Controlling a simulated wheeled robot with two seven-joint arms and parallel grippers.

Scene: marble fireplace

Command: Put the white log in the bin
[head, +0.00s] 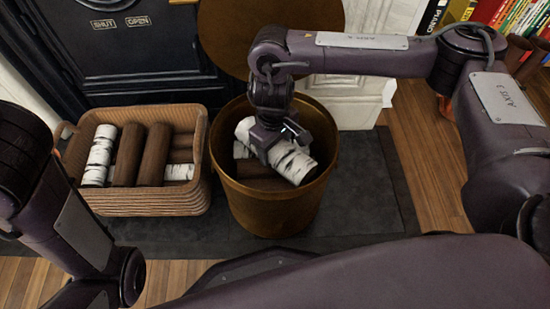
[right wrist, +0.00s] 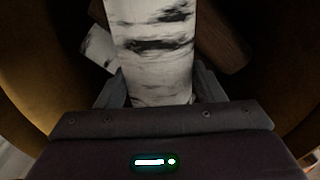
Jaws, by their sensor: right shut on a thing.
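A white birch log (head: 291,163) with dark marks is tilted inside the mouth of the round brown bin (head: 265,208). My right gripper (head: 268,146) reaches down into the bin and is shut on this log; the log also fills the upper middle of the right wrist view (right wrist: 152,45), between the fingers (right wrist: 158,88). Below it in the bin lie a brown log (right wrist: 222,45) and another white log (right wrist: 97,48), partly hidden. My left arm comes in at the left of the head view, but its gripper is out of view.
A wicker basket (head: 160,205) left of the bin holds white logs (head: 100,155) and brown logs (head: 154,155). A dark stove (head: 120,50) stands behind the basket. A round brown lid-like disc (head: 235,25) is behind the bin. The dark slab (head: 365,195) right of the bin is clear.

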